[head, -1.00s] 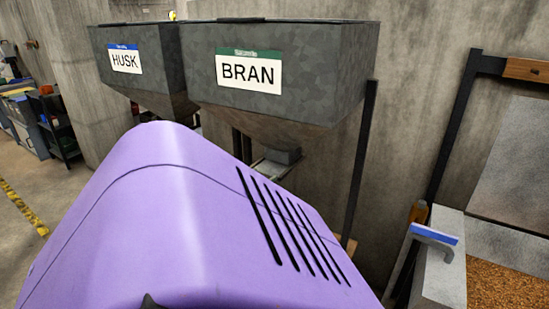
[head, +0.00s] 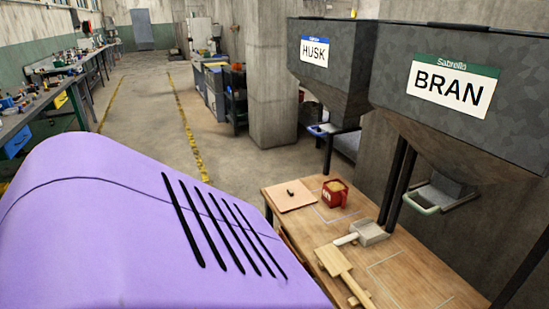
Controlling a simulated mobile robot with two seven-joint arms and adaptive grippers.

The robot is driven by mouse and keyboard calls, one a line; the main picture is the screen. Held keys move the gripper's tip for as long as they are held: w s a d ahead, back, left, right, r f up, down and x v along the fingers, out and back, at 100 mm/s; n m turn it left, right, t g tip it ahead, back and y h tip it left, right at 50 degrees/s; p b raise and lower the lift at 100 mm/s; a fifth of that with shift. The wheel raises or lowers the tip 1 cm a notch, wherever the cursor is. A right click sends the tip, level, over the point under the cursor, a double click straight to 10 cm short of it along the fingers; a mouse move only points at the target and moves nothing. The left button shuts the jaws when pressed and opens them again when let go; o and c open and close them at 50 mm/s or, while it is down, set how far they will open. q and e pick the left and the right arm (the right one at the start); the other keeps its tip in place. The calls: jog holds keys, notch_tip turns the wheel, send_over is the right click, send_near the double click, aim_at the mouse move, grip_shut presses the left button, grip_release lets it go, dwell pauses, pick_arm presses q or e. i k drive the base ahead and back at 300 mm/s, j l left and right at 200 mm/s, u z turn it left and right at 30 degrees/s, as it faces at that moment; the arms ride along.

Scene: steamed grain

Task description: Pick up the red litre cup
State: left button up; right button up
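The red litre cup (head: 335,193) stands upright on the wooden table (head: 290,188), right of centre in the head view. My purple body covers the lower left of the view. Neither of my grippers shows.
A metal scoop (head: 371,233) and a wooden tool (head: 342,271) lie on the table nearer than the cup. The HUSK hopper (head: 328,75) and BRAN hopper (head: 440,112) hang above the table's right side. A concrete pillar (head: 273,80) stands behind. Open floor lies to the left.

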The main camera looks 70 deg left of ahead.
aim_at(335, 193)
jog(key=u, duration=1.65)
jog(key=z, duration=2.65)
jog(key=u, duration=2.7)
jog(key=i+j+z, duration=0.15)
jog(key=i+j, duration=0.3)
jog(key=i, duration=0.2)
